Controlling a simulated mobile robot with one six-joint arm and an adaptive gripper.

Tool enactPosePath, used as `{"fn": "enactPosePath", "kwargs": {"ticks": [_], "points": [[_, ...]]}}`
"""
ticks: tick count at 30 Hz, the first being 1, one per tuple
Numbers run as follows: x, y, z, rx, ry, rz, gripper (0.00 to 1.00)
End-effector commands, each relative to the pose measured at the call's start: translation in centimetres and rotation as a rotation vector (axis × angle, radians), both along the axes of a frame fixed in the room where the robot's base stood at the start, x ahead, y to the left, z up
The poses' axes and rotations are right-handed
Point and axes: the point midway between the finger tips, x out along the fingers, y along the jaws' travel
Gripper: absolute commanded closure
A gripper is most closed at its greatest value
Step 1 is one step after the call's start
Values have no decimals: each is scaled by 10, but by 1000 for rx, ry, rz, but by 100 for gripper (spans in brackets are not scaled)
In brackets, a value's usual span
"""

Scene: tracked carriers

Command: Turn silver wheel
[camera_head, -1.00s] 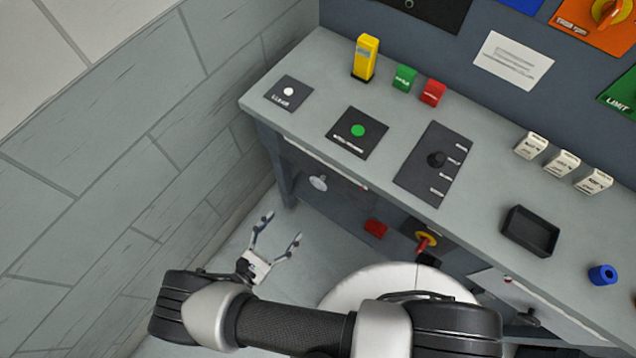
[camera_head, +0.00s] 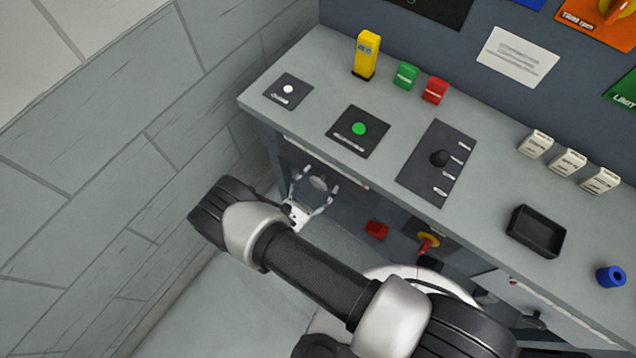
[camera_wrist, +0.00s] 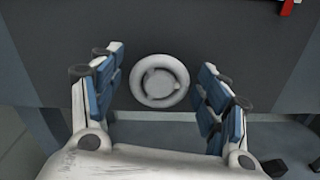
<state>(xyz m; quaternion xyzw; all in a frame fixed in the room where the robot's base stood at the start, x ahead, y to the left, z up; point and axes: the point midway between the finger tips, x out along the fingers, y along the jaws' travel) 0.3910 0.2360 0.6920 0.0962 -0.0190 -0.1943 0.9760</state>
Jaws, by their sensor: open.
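The silver wheel (camera_wrist: 159,82) is a round, pale grey handwheel on the dark front panel under the counter. In the wrist view it sits between and beyond the open fingers of my gripper (camera_wrist: 160,88), with a gap on each side. In the head view the wheel (camera_head: 318,184) shows partly, framed by my gripper (camera_head: 315,182) below the counter's front edge. My gripper is open and empty. I cannot tell how far its fingertips are from the panel.
The counter (camera_head: 310,110) overhangs the wheel. A red block (camera_head: 376,230) and a red-and-yellow switch (camera_head: 428,243) are on the lower front to the right. A table leg (camera_head: 276,155) stands left of the wheel. The grey wall (camera_head: 100,190) is at left.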

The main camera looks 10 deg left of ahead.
Motion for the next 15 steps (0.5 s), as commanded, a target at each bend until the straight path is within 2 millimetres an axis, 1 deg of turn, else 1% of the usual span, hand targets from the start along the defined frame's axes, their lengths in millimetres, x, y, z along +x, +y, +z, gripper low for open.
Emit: {"fn": "enactPosePath", "kwargs": {"ticks": [8, 15], "points": [[2, -1, 0, 0, 0, 1, 31], [2, -1, 0, 0, 0, 1, 46]]}}
